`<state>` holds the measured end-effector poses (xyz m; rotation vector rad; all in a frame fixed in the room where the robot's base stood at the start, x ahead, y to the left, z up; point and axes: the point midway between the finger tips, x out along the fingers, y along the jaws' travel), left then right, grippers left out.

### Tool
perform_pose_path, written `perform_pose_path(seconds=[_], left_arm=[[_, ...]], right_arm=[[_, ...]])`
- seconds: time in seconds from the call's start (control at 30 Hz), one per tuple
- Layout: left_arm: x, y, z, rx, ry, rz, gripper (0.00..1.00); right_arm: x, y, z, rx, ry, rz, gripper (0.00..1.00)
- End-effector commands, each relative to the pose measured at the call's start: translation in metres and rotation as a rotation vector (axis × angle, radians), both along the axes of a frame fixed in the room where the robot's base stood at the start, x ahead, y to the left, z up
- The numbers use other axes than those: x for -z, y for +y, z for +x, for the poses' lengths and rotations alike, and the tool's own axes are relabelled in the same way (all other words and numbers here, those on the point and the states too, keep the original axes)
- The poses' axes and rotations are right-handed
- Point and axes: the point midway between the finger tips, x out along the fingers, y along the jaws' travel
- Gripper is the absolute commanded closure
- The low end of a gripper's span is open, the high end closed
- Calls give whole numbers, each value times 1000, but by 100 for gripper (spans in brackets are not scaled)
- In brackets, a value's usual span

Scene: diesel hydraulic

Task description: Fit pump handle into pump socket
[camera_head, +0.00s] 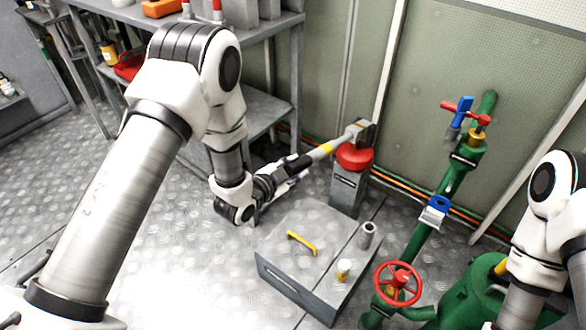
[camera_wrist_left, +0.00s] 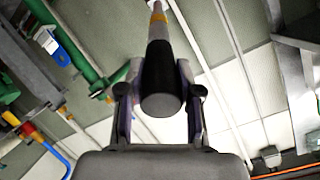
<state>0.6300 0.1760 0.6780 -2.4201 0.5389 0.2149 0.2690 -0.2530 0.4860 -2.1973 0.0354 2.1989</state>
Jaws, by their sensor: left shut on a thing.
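My left gripper (camera_head: 288,168) is shut around the black grip of the pump handle (camera_head: 322,150), a straight bar with a yellow band and a pale shaft. In the left wrist view the handle (camera_wrist_left: 160,75) lies between the fingers and points away, its far end cut off at the top. The pump is a grey pedestal (camera_head: 346,190) with a red dome (camera_head: 354,157). A dark, block-like socket (camera_head: 366,131) sits above the dome. The handle's far end meets or overlaps this socket; I cannot tell whether it is inside. My right gripper is out of view.
A low grey box (camera_head: 290,269) stands in front of the pump, bearing a yellow handle (camera_head: 302,243), a grey tube (camera_head: 367,233) and a small white-and-yellow item (camera_head: 344,268). Green pipework with a red valve wheel (camera_head: 398,284) is at right. A metal shelf (camera_head: 268,28) stands behind my left arm.

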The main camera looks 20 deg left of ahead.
Motion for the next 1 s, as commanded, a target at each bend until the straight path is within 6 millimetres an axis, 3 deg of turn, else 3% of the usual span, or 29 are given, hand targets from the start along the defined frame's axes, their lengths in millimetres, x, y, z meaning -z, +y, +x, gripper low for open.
perform_pose_path(seconds=[1.0], left_arm=[[6, -8, 20, 1, -3, 0, 100]], right_arm=[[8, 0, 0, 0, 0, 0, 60]])
